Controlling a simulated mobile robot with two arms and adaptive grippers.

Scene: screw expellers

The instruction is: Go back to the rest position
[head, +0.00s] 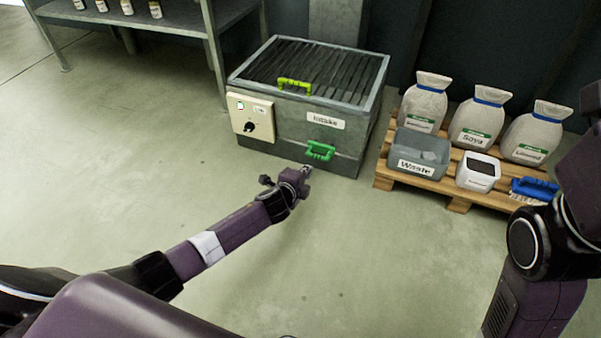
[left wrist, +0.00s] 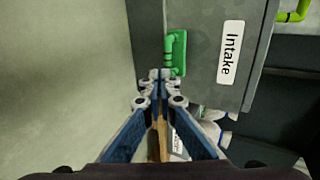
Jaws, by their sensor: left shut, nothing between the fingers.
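My left gripper (head: 305,171) is stretched forward over the floor, just in front of the metal intake box (head: 290,125). In the left wrist view my left gripper (left wrist: 160,76) has its fingertips together with nothing between them. A green handle (head: 320,150) on the lower front of the box is close beyond the fingertips. It also shows in the left wrist view (left wrist: 177,50), where I cannot tell whether the fingertips touch it. My right arm (head: 545,240) shows at the right edge, but its gripper is out of the picture.
A wooden pallet (head: 458,204) right of the box holds a grey Waste bin (head: 418,172), several sacks, a white device (head: 478,178) and a blue brush (head: 534,188). A metal shelf (head: 180,22) stands at the back left. The floor left of my left arm is clear.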

